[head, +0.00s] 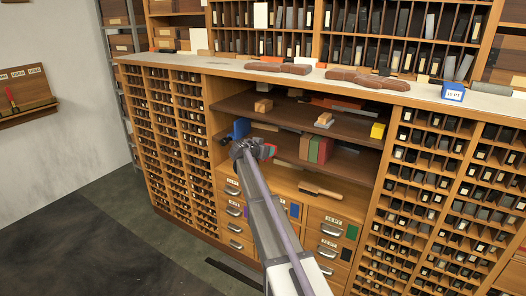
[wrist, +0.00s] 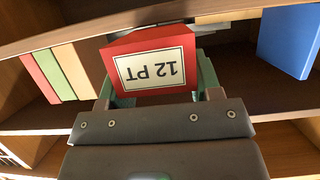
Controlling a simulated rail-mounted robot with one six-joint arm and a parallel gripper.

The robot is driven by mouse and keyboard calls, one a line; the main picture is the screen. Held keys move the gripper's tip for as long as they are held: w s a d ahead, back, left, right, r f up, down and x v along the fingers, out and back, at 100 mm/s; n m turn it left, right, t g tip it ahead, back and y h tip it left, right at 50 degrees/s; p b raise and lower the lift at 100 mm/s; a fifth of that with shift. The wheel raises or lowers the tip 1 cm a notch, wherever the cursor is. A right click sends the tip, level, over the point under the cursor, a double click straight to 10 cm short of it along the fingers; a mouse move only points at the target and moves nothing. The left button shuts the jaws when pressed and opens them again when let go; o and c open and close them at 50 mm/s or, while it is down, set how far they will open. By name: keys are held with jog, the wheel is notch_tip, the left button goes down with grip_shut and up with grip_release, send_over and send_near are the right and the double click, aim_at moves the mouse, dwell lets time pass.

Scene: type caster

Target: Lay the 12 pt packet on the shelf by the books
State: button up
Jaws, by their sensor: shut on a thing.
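The red 12 PT packet (wrist: 150,42) is held between the green fingers of my gripper (wrist: 158,84), its white label upside down in the wrist view. In the head view a bit of the packet's red (head: 269,151) shows at the end of my gripper (head: 258,149), at the front of the open shelf bay. The books (head: 316,149), red, green and tan, stand upright on the shelf (head: 286,147) to the right of my gripper. In the wrist view the books (wrist: 60,74) are at the left, apart from the packet. Whether the packet touches the shelf cannot be told.
A blue block (head: 241,128) stands left of my gripper; it also shows in the wrist view (wrist: 288,40). A brush (head: 321,191) lies on the surface below. A yellow block (head: 378,131) and small wooden pieces (head: 263,106) sit on the upper shelf.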

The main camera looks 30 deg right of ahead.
jog(key=shift+w+d, duration=0.95)
jog(key=shift+d, duration=0.55)
jog(key=shift+w+d, duration=0.9)
jog(key=shift+d, duration=0.55)
jog(key=shift+w+d, duration=0.95)
jog(key=shift+d, duration=0.55)
jog(key=o, duration=1.4)
jog(key=shift+o, duration=0.2)
jog(key=shift+a, duration=0.1)
jog(key=p+v, duration=0.4)
jog(key=v, duration=0.6)
jog(key=shift+s+a+r, duration=0.15)
jog(key=shift+s+a, duration=0.1)
jog(key=shift+a, duration=0.05)
